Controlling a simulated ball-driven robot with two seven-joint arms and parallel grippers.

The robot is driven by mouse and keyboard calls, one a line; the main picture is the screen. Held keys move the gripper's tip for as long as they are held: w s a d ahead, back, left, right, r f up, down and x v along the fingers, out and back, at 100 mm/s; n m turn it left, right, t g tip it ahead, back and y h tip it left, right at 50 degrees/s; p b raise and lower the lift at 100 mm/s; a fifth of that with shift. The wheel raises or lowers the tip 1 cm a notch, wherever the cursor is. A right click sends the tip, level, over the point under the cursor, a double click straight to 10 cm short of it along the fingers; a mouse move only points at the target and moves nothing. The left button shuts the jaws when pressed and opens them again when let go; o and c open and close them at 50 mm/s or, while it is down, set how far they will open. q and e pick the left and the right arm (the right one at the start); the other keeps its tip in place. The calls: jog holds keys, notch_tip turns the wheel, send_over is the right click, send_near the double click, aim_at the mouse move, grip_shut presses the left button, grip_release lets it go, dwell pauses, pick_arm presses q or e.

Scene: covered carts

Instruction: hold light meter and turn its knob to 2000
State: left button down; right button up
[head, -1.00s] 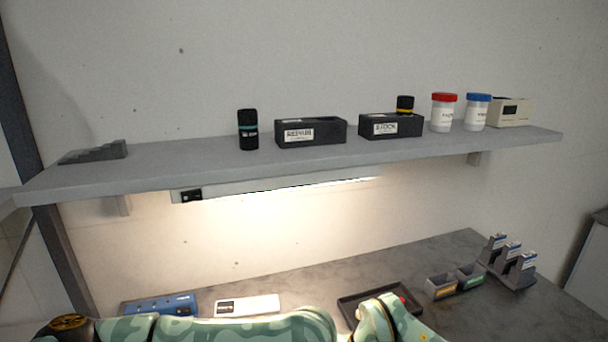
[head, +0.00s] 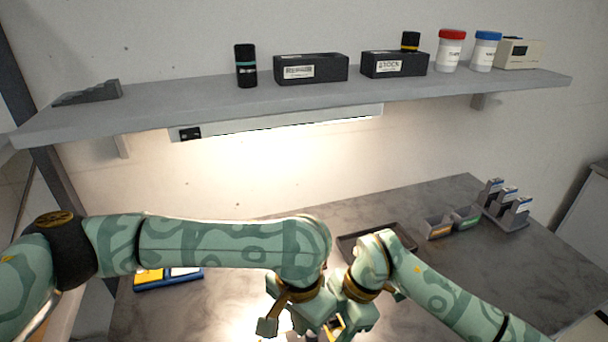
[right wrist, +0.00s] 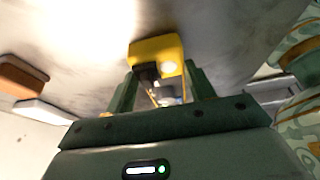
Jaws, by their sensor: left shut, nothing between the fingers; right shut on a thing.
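A yellow object, apparently the light meter (right wrist: 157,52), is between the fingers of my right gripper (right wrist: 162,78) in the right wrist view. That gripper is shut on it. In the head view a small patch of yellow (head: 336,322) shows low between my two hands; the rest is hidden. My right gripper (head: 349,316) is at the lower middle there. My left gripper (head: 311,318) is close beside it on the left, shut and empty, its fingertips hard to make out. The meter's knob and its setting cannot be made out.
A blue and yellow device (head: 166,278) lies on the table under my left arm. A dark tray (head: 405,237) is behind my right wrist. Grey bins (head: 438,229) and a stepped holder (head: 508,211) stand at right. The shelf (head: 210,103) above holds bottles and boxes.

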dwell(0.4)
jog(key=o, duration=1.2)
